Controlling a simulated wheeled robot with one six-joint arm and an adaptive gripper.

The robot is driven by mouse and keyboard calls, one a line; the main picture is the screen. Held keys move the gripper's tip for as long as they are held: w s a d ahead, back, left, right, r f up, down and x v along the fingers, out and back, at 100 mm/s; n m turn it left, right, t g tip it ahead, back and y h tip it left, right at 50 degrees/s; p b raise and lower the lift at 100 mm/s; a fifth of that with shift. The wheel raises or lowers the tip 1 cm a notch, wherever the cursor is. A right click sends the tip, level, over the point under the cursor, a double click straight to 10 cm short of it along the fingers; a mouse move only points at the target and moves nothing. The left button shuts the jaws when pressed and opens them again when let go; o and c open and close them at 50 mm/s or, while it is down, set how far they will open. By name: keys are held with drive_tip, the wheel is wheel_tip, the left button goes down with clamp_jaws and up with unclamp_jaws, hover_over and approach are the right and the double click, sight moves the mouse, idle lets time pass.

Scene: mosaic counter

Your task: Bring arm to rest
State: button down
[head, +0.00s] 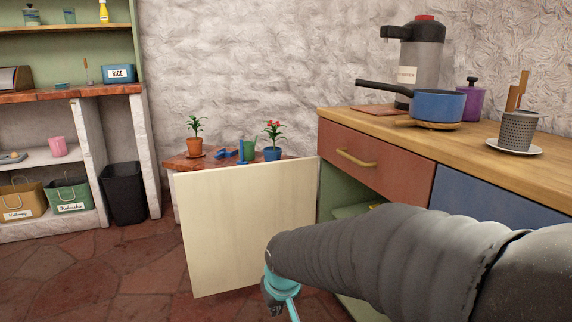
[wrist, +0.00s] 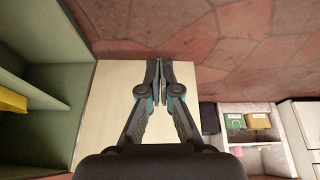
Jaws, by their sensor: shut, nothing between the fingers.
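My arm reaches in from the lower right in the head view, with my gripper (head: 272,302) low in front of the open cabinet door. In the wrist view my gripper (wrist: 159,70) is shut and empty, its two fingers side by side. The pale cabinet door (head: 240,225) stands swung open to the left of the cabinet. It also shows in the wrist view (wrist: 105,110), behind the fingers. Whether the fingers touch the door I cannot tell.
The cabinet interior (head: 340,192) is green and partly hidden by my arm. On the wooden counter (head: 400,124) stand a blue pan (head: 438,106), a purple canister (head: 470,100) and a grey utensil holder (head: 518,130). Open floor (head: 110,270) lies left, with a black bin (head: 124,192).

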drive_tip(key=s+d+r+m+t+h+p, duration=0.1)
drive_tip(key=s+d+r+m+p, duration=0.3)
drive_tip(key=s+d+r, duration=1.2)
drive_tip(key=s+d+p, duration=0.2)
drive_tip(key=s, duration=0.1)
drive_tip(key=shift+s+m+t+p, duration=0.2)
drive_tip(key=shift+m+t+p, duration=0.1)
drive_tip(key=shift+m+p, duration=0.1)
drive_tip(key=shift+a, duration=0.1)
